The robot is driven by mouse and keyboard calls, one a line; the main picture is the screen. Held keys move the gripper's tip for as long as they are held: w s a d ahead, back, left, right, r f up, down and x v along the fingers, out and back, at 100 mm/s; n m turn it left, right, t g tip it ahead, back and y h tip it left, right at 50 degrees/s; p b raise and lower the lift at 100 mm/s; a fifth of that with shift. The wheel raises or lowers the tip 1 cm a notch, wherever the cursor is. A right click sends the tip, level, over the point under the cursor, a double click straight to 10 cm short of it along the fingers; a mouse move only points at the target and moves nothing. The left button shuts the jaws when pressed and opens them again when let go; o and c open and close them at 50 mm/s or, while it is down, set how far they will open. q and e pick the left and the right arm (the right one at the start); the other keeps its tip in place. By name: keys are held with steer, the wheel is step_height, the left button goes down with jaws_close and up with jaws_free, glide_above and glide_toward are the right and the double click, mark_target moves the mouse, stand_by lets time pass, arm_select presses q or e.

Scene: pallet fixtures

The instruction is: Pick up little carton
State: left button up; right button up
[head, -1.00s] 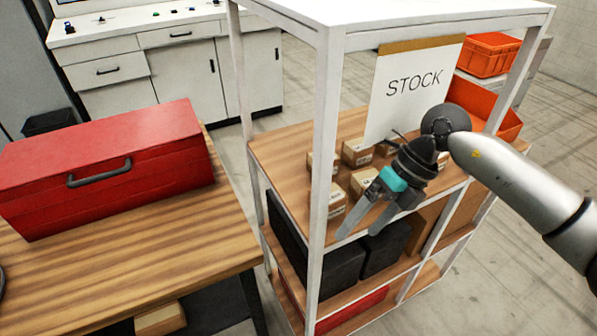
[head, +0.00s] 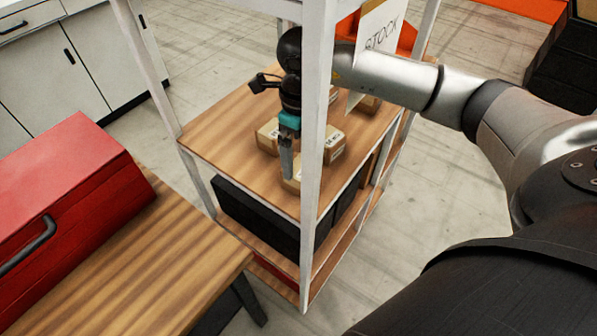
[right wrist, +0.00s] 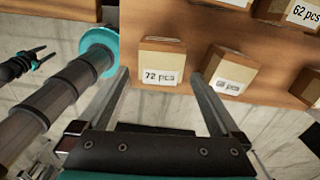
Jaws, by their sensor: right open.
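Several little cartons stand on the wooden top board of the shelf rack. In the right wrist view the open right gripper (right wrist: 159,76) has a carton labelled 72 pcs (right wrist: 160,55) ahead, between the fingertips in the picture. A second carton (right wrist: 228,68) is close to the right finger. I cannot tell whether the fingers touch any carton.
A white rack post (head: 318,130) stands in front of the cartons, beside my gripper. A STOCK sign (head: 378,32) hangs at the rack. A red toolbox (head: 70,190) sits on the wooden table (head: 165,270) at left. Dark boxes (head: 255,215) fill the lower shelf.

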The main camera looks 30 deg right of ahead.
mark_target(294, 186)
steer(key=shift+w+f+p, duration=0.1)
steer(key=shift+f+p, duration=0.4)
steer(key=shift+f, duration=2.7)
steer(key=shift+c, duration=0.2)
steer(key=shift+r, duration=0.1)
steer(key=c, duration=1.3)
